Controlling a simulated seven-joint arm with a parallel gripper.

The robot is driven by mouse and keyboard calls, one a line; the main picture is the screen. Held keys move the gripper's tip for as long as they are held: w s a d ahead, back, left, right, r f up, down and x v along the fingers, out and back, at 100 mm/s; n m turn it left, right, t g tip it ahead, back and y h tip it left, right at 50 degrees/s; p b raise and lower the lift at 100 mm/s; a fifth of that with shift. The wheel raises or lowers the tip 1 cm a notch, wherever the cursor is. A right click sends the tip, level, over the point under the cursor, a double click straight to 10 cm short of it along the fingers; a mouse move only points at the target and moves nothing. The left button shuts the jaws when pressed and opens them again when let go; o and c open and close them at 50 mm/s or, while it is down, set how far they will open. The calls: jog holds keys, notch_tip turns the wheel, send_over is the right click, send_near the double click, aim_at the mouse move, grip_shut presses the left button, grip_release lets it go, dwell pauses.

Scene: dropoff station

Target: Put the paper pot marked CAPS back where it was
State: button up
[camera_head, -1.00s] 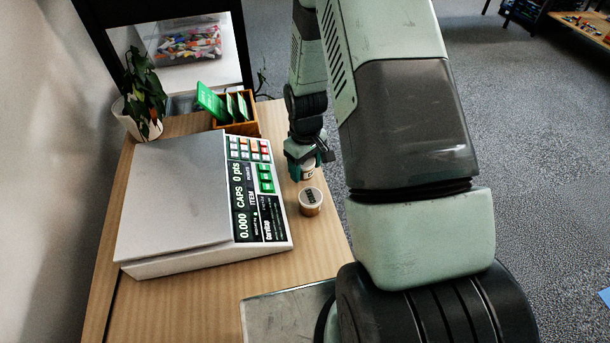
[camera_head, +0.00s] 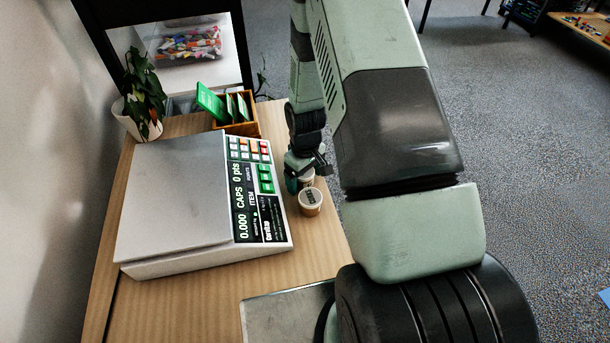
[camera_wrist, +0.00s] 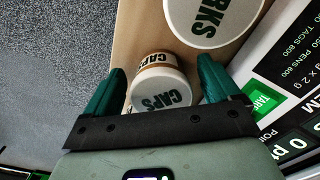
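The paper pot marked CAPS (camera_wrist: 160,88) has a white lid and a tan side, both lettered CAPS. In the wrist view it sits between the two teal fingers of my gripper (camera_wrist: 158,82), with a narrow gap showing on each side. My gripper looks open around it. In the head view my gripper (camera_head: 305,177) points down at the right edge of the table, and the CAPS pot (camera_head: 306,182) is mostly hidden behind it and another pot. I cannot tell whether the CAPS pot rests on the table.
A second pot (camera_head: 311,200), its lid (camera_wrist: 208,18) ending in RKS, stands close by. A white scale (camera_head: 180,200) reading CAPS, 0 pts fills the table's middle. A card box (camera_head: 240,126) and plant (camera_head: 143,95) stand behind it. The table's right edge (camera_head: 338,235) is near.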

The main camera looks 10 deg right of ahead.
jog(key=shift+r, duration=0.1)
jog(key=s+r+m+t, duration=0.1)
jog(key=s+r, duration=0.2)
jog(key=r, duration=1.3)
jog(key=s+r+m+t, duration=0.1)
jog(key=s+r, duration=0.2)
jog(key=r, duration=1.2)
jog(key=s+r+m+t, duration=0.1)
jog(key=s+r, duration=0.5)
jog(key=s, duration=0.2)
jog(key=s+a+r+m+t, duration=0.1)
jog(key=s+r+m+t, duration=0.1)
jog(key=s+r, duration=0.4)
jog(key=s, duration=0.3)
jog(key=shift+a+r+m+t, duration=0.15)
jog(key=shift+a+m+t, duration=0.15)
